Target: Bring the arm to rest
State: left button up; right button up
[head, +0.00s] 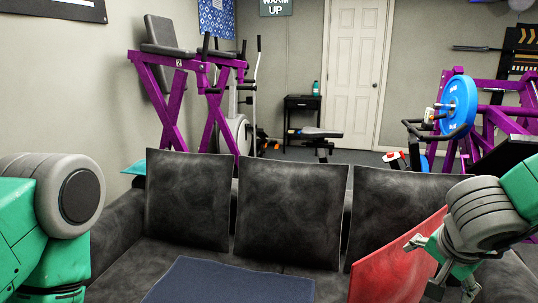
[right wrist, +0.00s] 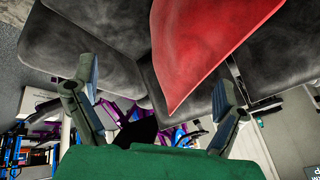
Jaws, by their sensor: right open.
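My right gripper (head: 438,268) is at the lower right of the head view, in front of a red cushion (head: 396,262) on the dark sofa (head: 115,235). In the right wrist view its two fingers stand wide apart (right wrist: 156,78), with nothing held between them. The red cushion (right wrist: 212,40) shows beyond the fingers, one corner pointing down between them. I cannot tell how far the gripper is from the cushion. My left arm (head: 50,215) comes in at the left edge, bent, and its gripper is not visible.
Three dark cushions (head: 290,210) lean along the sofa back. A dark blue cloth or cushion (head: 225,282) lies at the bottom centre. Behind the sofa are purple gym machines (head: 160,95), a blue weight plate (head: 458,103), a small black table (head: 301,103) and a white door (head: 355,70).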

jog(key=s+a+f+n, duration=0.1)
jog(key=s+f+n, duration=0.3)
jog(key=f, duration=0.5)
jog(key=s+f+n, duration=0.3)
jog(key=s+f, duration=0.1)
jog(key=f, duration=0.6)
jog(key=s+a+f+n+g+y, duration=0.1)
jog(key=s+f, duration=0.3)
jog(key=s, duration=0.4)
jog(key=s+a+f+n+g+y, duration=0.1)
jog(key=s+f+n+g, duration=0.2)
jog(key=s, duration=0.5)
notch_tip(320, 180, down, 2)
jog(key=shift+s+f+n, duration=0.1)
jog(key=shift+s+n, duration=0.1)
jog(key=shift+n, duration=0.6)
jog(key=shift+s+a, duration=0.15)
jog(key=shift+s, duration=0.1)
jog(key=shift+c, duration=0.4)
